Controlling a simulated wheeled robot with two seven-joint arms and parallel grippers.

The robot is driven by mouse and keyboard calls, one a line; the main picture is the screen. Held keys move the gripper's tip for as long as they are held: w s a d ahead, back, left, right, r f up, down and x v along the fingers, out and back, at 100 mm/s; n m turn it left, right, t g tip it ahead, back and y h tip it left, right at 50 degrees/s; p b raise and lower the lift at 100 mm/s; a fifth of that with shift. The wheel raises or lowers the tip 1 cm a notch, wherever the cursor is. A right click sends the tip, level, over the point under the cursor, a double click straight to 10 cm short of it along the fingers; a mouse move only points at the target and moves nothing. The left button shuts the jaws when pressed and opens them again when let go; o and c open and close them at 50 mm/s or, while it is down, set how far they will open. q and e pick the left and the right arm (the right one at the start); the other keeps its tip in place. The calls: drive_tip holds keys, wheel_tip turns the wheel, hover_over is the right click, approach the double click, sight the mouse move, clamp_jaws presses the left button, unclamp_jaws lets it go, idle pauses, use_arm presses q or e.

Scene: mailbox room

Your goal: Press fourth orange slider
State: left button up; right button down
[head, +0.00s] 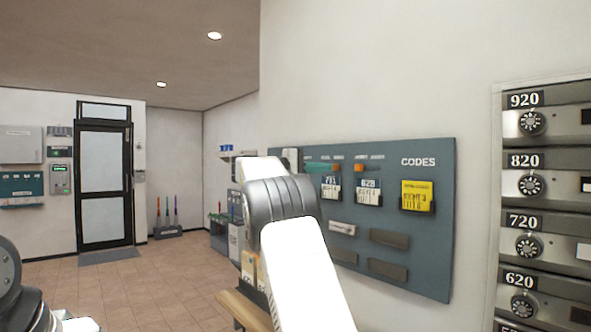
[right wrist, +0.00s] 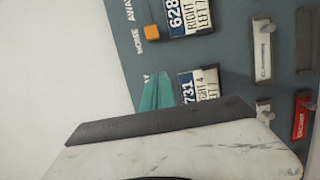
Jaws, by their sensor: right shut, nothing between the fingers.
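A grey-blue board (head: 432,250) marked CODES hangs on the wall. An orange slider (head: 359,167) sits above the 628 card; it also shows in the right wrist view (right wrist: 151,33), by the HOME and AWAY labels. My right gripper (head: 322,168) has teal fingers, shut and empty, in front of the board above the 731 card. In the right wrist view its fingers (right wrist: 157,92) cover the spot beside that card, where a label is partly hidden; I cannot tell whether they touch anything. My right arm hides the board's left part and any sliders there. My left gripper is out of view.
The board carries the 731 card (head: 331,188), the 628 card (head: 368,190), a yellow card (head: 416,196) and several low holders (head: 388,271). Grey mailboxes (head: 540,160) with dials stand at right. Open tiled floor (head: 150,285) lies at left, before a door.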

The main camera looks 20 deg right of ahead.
sight(347, 167)
drive_tip(key=d, duration=0.4)
drive_tip(key=shift+w, duration=0.25)
drive_tip(key=s, duration=0.1)
drive_tip(key=s+d, duration=0.1)
drive_tip(key=shift+s+d, duration=0.1)
drive_tip(key=shift+s, duration=0.2)
drive_tip(key=shift+s+d, duration=0.25)
drive_tip(key=shift+s, duration=0.25)
